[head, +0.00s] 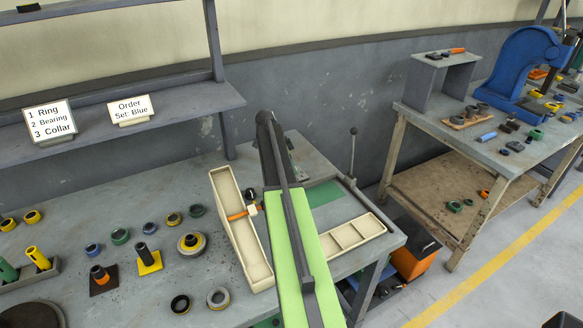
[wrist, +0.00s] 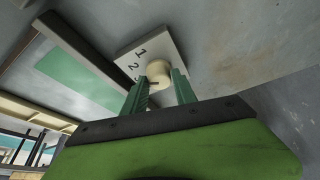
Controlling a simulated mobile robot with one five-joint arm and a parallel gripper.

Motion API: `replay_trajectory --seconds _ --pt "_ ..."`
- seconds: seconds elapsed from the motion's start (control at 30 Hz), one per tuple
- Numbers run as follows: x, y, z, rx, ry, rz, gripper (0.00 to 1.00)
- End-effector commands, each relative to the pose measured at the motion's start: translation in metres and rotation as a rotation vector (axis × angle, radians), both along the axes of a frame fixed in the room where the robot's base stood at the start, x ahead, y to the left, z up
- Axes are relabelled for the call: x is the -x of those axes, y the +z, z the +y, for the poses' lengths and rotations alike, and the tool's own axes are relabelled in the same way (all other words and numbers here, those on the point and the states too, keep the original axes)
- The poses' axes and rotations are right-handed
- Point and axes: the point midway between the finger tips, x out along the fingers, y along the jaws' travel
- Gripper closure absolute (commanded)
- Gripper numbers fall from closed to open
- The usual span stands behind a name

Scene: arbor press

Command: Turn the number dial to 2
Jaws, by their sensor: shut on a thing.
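The number dial's white plate (wrist: 140,50) shows in the wrist view, with printed figures 1, 2 and 3 down its left part. Its round cream knob (wrist: 159,72) stands at the middle of the plate. My gripper (wrist: 160,87) has its green fingers on either side of the knob and is shut on it. A small dark mark shows low on the knob, but I cannot tell for certain which figure it points to. In the head view my green arm covers the dial and my gripper.
A long cream tray (head: 226,198) and a divided cream tray (head: 352,235) lie on either side of my arm. An upright lever (head: 352,150) stands behind. Several rings and posts cover the bench's left part. A blue press (head: 518,62) stands on the far table.

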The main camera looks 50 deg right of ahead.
Motion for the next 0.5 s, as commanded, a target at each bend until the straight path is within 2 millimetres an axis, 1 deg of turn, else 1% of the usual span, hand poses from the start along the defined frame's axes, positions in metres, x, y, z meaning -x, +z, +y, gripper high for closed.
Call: replay_trajectory --seconds 0.2,0.5 --pt "0.0000 -0.0005 -0.0005 -0.002 -0.122 0.003 1.00" --pt "0.0004 -0.0005 -0.0001 -0.003 -0.199 0.003 1.00"
